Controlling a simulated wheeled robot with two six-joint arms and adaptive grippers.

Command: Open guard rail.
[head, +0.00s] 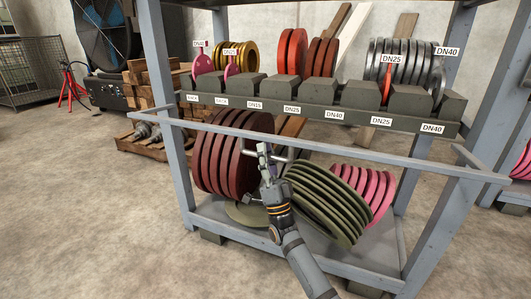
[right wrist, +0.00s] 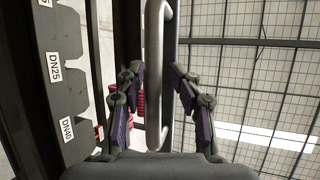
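The guard rail (head: 400,163) is a long grey-blue bar across the front of the rack, above its lower shelf. It is closed, spanning from the left post to the right side. A pale loop handle (right wrist: 154,75) is fixed to it; the rail runs just behind it in the right wrist view. My right gripper (head: 268,158) is at the handle, near the rail's middle. In the right wrist view the fingers of my right gripper (right wrist: 160,85) stand open on both sides of the handle, with gaps visible. My left gripper is not in view.
Dark red flanged discs (head: 225,160), green discs (head: 325,200) and pink discs (head: 370,190) stand on the lower shelf behind the rail. A labelled grey holder (head: 310,110) carries more discs above. The concrete floor (head: 90,220) in front and left is clear.

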